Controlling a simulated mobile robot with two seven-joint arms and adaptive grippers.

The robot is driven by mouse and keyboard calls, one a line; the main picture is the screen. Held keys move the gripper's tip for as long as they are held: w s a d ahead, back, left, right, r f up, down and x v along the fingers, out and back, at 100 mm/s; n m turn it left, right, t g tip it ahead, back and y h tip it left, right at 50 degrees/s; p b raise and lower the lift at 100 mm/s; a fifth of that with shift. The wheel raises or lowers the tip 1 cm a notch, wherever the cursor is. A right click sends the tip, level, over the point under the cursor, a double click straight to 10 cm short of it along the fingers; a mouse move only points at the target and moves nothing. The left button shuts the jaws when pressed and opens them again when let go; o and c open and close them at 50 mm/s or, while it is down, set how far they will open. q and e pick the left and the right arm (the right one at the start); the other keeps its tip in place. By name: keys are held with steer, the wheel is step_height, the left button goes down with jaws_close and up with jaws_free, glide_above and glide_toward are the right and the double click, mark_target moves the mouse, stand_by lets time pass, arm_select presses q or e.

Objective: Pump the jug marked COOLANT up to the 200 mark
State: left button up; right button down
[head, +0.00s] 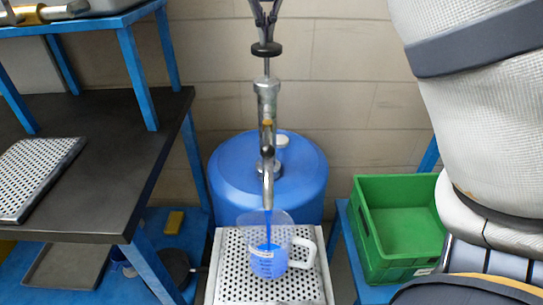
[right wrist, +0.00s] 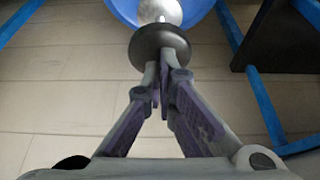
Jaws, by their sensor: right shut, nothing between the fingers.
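The clear jug (head: 267,262) with a white handle stands upright on a perforated white drip tray (head: 230,290). Blue liquid fills roughly its lower half. Its small markings are too small to read. The pump (head: 267,105) rises from a blue drum (head: 225,175), its spout (head: 268,190) above the jug. A blue stream falls from the spout into the jug. My right gripper (head: 265,28) is shut and empty, pointing down, its tips at the black pump knob (head: 266,49). In the right wrist view the gripper (right wrist: 163,75) meets the knob (right wrist: 160,47). My left gripper is not in view.
A green crate (head: 400,255) stands on a blue stand at the right. A dark bench (head: 110,150) with a perforated plate (head: 38,175) and a blue-legged shelf is at the left. A tiled wall (head: 350,90) is behind the drum.

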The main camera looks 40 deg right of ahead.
mark_target(267, 49)
steer(key=shift+f, duration=2)
steer(key=shift+r, duration=3.75)
steer(key=shift+f, duration=3.75)
steer(key=shift+r, duration=3.75)
